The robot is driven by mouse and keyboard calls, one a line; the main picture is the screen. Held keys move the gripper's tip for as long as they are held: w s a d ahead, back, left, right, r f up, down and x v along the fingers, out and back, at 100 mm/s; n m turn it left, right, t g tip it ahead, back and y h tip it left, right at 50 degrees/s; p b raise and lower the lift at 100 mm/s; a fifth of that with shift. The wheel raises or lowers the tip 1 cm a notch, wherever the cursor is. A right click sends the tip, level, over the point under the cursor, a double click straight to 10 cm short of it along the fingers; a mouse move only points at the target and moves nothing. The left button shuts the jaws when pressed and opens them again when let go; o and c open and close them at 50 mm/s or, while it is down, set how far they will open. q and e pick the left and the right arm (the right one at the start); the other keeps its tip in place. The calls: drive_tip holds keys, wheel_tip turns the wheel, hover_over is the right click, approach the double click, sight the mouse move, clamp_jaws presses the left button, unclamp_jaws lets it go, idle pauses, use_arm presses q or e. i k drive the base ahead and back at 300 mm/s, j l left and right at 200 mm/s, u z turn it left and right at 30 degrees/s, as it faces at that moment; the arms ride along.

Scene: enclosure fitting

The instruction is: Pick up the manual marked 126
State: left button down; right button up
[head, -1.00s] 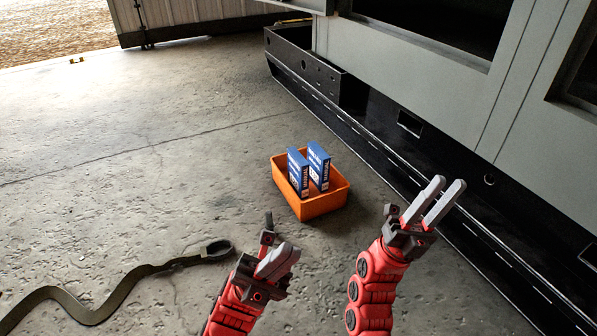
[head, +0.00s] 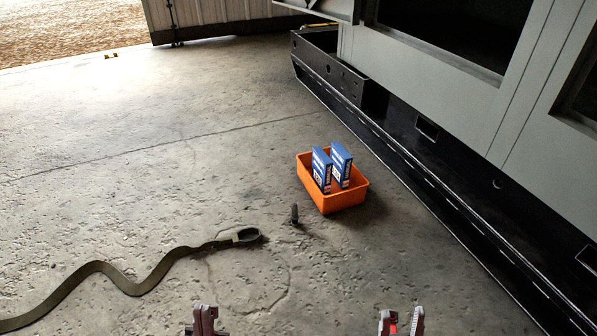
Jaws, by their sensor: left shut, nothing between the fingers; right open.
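Two blue manuals stand upright side by side in an orange bin on the floor. The left manual (head: 321,170) and the right manual (head: 341,165) have white print too small to read, so I cannot tell which is marked 126. The orange bin (head: 345,199) has low walls that hide the manuals' lower ends. My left gripper (head: 205,312) is shut and empty at the bottom edge of the head view. My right gripper (head: 402,318) is open and empty at the bottom edge, right of centre. Both are nearer to me than the bin and apart from it.
A small dark upright object (head: 294,214) stands on the floor just left of the bin. An olive strap (head: 150,281) with a looped end lies across the lower left. A grey cabinet on a black base (head: 432,171) borders the right.

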sight(322, 166)
drive_tip(key=j+u, duration=0.45)
drive_tip(key=i+j+u, duration=0.1)
drive_tip(key=j+u, duration=0.35)
drive_tip(key=i+j+u, duration=0.2)
drive_tip(key=i+j, duration=0.8)
drive_tip(key=i+z, duration=0.15)
drive_tip(key=i, duration=0.5)
drive_tip(key=i+j+z, duration=0.1)
drive_tip(key=i, duration=0.5)
drive_tip(key=i+j+z, duration=0.15)
drive_tip(key=i, duration=0.45)
drive_tip(key=i+l+z, duration=0.1)
drive_tip(key=i+z, duration=0.25)
drive_tip(key=z, duration=0.15)
drive_tip(key=i+z, duration=0.45)
drive_tip(key=i+j+z, duration=0.2)
drive_tip(key=z, duration=0.3)
drive_tip(key=i+l+z, duration=0.15)
drive_tip(key=i+z, duration=0.85)
